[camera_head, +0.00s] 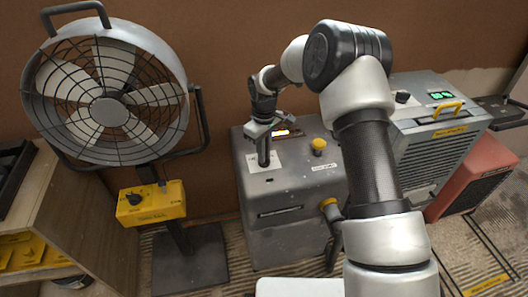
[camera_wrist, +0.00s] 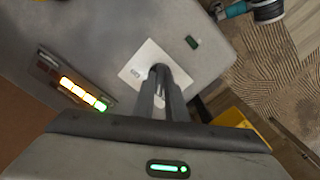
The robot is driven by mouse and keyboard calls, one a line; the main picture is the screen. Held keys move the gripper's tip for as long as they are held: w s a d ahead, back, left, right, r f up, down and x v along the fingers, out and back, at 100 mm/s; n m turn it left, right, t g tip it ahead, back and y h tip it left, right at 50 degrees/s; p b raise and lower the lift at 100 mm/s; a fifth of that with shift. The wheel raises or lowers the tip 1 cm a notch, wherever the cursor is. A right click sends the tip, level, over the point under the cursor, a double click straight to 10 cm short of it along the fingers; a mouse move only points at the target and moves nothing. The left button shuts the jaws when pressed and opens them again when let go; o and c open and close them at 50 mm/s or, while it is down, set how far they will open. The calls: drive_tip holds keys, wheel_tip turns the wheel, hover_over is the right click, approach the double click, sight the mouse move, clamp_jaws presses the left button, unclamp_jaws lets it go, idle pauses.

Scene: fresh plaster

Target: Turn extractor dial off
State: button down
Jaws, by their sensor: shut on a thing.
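A grey box-shaped machine (camera_head: 285,210), which I take for the extractor, stands against the back wall. My gripper (camera_head: 264,160) points down onto the left part of its top. In the wrist view my gripper (camera_wrist: 163,74) is shut at a white label plate (camera_wrist: 142,58) on that top. The dial is hidden between and under the fingertips, so its setting cannot be read. An indicator bar (camera_wrist: 82,93) beside the plate glows yellow-orange with green at one end; it also shows in the head view (camera_head: 282,133).
A yellow knob (camera_head: 319,145) rises from the machine's top, right of my gripper. A fan (camera_head: 108,110) with a yellow control box (camera_head: 151,203) stands left. A grey unit with a yellow handle (camera_head: 447,109) and a red unit (camera_head: 480,172) stand right.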

drive_tip(key=shift+n, duration=1)
drive_tip(key=c, duration=1.8)
unclamp_jaws()
wheel_tip(320, 180, up, 18)
drive_tip(key=p, duration=0.2)
drive_tip(key=shift+f, duration=0.25)
